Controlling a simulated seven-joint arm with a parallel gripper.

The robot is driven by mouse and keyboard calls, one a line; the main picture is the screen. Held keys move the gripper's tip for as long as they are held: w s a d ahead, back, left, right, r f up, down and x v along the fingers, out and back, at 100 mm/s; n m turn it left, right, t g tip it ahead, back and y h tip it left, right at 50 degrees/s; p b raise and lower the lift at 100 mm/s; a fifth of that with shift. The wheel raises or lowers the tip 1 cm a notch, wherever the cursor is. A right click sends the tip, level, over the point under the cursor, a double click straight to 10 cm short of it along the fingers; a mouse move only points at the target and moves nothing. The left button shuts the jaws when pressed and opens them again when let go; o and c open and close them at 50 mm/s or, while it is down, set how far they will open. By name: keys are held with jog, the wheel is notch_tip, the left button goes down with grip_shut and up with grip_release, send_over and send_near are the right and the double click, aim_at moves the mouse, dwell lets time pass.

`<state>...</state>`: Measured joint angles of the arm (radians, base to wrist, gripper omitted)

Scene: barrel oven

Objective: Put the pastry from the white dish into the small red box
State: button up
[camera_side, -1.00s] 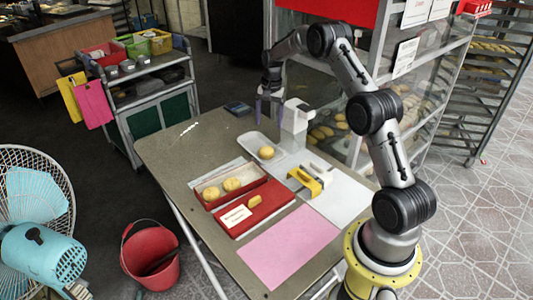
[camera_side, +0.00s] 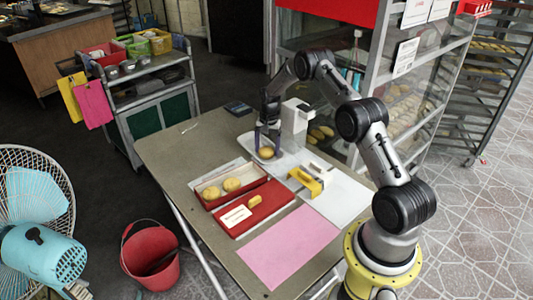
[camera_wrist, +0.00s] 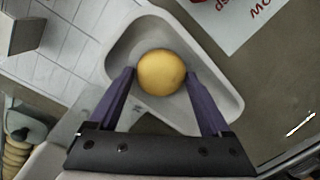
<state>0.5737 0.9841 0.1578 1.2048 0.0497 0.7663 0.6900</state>
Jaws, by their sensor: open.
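A round golden pastry (camera_side: 267,153) lies in the white dish (camera_side: 248,141) at the far side of the table. In the wrist view the pastry (camera_wrist: 161,73) sits inside the dish (camera_wrist: 128,48), between my fingertips. My gripper (camera_side: 267,148) points down over the dish, with its purple fingers (camera_wrist: 159,76) open on either side of the pastry. I cannot tell whether a finger touches it.
A red lid with a white label (camera_side: 236,216) lies in front of the box. A white upright device (camera_side: 294,125) stands close right of my gripper. A pink sheet (camera_side: 290,247) covers the table's near part.

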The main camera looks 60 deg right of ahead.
jog(key=shift+f, duration=0.1)
jog(key=c, duration=1)
jog(key=shift+c, duration=0.2)
